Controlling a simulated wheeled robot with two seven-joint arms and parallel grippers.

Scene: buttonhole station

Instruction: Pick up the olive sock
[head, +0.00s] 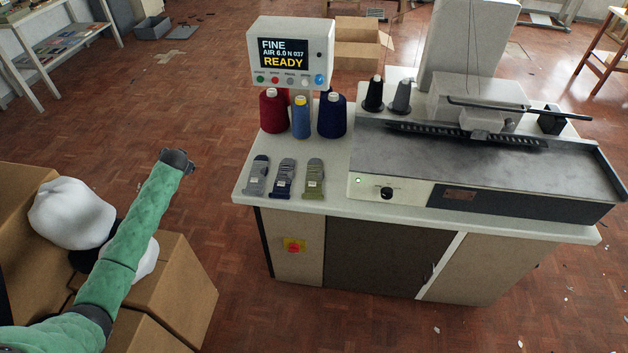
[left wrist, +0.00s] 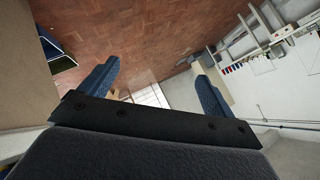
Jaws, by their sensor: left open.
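The olive sock (head: 314,178) lies flat on the white table top, the rightmost of three socks near the table's left front edge. A navy sock (head: 285,178) and a grey sock (head: 257,176) lie to its left. My left gripper (head: 178,161) is in the air left of the table, well apart from the socks. In the left wrist view its two blue fingers (left wrist: 157,88) are spread wide with nothing between them. My right gripper is in neither view.
Behind the socks stand a red cone (head: 273,112), a blue cone (head: 301,117) and a navy cone (head: 332,116), under a display box (head: 290,52). A machine (head: 480,165) fills the table's right side. Cardboard boxes (head: 170,290) stand at lower left.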

